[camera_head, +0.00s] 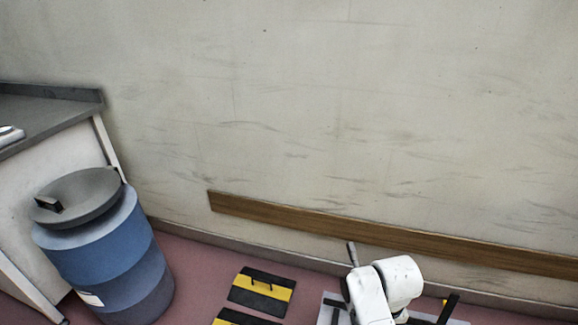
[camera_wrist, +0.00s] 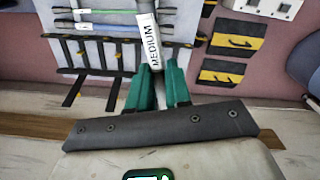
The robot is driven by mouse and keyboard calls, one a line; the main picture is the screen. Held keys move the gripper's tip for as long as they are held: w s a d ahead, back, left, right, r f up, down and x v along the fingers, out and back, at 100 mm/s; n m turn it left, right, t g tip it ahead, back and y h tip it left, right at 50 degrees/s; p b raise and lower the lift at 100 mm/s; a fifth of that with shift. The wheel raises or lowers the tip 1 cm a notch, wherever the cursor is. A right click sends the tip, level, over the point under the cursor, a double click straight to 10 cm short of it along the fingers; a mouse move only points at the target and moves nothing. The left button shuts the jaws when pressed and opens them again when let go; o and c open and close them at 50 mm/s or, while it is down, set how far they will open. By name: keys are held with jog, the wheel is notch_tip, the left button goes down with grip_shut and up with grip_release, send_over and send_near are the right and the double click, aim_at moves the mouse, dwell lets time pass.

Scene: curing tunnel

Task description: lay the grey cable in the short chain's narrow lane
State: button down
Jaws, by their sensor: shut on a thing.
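In the wrist view my gripper (camera_wrist: 158,72), with green fingers, is shut on a grey cable (camera_wrist: 147,6) that carries a white tag (camera_wrist: 151,42) reading MEDIUM. The cable runs from the fingers toward the top of the picture, and its far end is out of view. Beyond the fingers lies a pale board (camera_wrist: 88,52) with black crossbars, the chain parts. A green strand (camera_wrist: 108,11) and a bluish strand (camera_wrist: 105,26) lie across it at upper left. I cannot tell which lane is the narrow one. In the head view my arm hides most of the board (camera_head: 325,312).
Two black-and-yellow pieces (camera_head: 262,290) (camera_head: 243,318) lie on the red floor left of the board. A blue drum (camera_head: 108,262) with a grey lid stands beside a counter (camera_head: 45,118) at left. A wooden rail (camera_head: 330,222) runs along the wall. A white box (camera_wrist: 262,6) shows in the wrist view.

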jog(key=s+r+p, duration=0.5)
jog(key=r+p, duration=0.4)
jog(key=shift+s+r, duration=0.2)
jog(key=shift+d, duration=0.1)
